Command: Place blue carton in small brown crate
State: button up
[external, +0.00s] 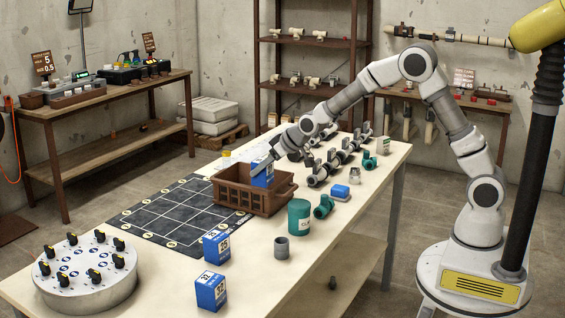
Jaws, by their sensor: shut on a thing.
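A blue carton (264,176) is held by my gripper (258,166), inside the top of the small brown crate (265,203). The carton's upper part shows above the crate's rim. Its lower part is hidden by the crate wall, so I cannot tell whether it touches the bottom. The fingertips are small and partly hidden at the carton's top. Two more blue cartons, one marked 35 (217,246) and one marked 32 (211,291), stand on the table in front of the crate.
A dark grid mat (150,220) lies left of the crate. A teal can (299,217), a grey cup (281,247) and several pipe fittings (318,174) stand to the right. A round knob panel (85,275) is at the front left. The table's front right is clear.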

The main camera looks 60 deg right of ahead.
jog(key=w+d+b, duration=0.6)
jog(key=w+b, duration=0.1)
notch_tip(320, 180, down, 9)
jog(key=shift+w+a+f+b, duration=0.1)
jog(key=shift+a+b, duration=0.05)
jog(key=shift+b, duration=1.1)
jog(key=shift+f, duration=0.2)
jog(key=o, duration=1.3)
jog(key=shift+r, duration=0.1)
jog(key=shift+o, duration=0.2)
jog(key=shift+r, duration=0.1)
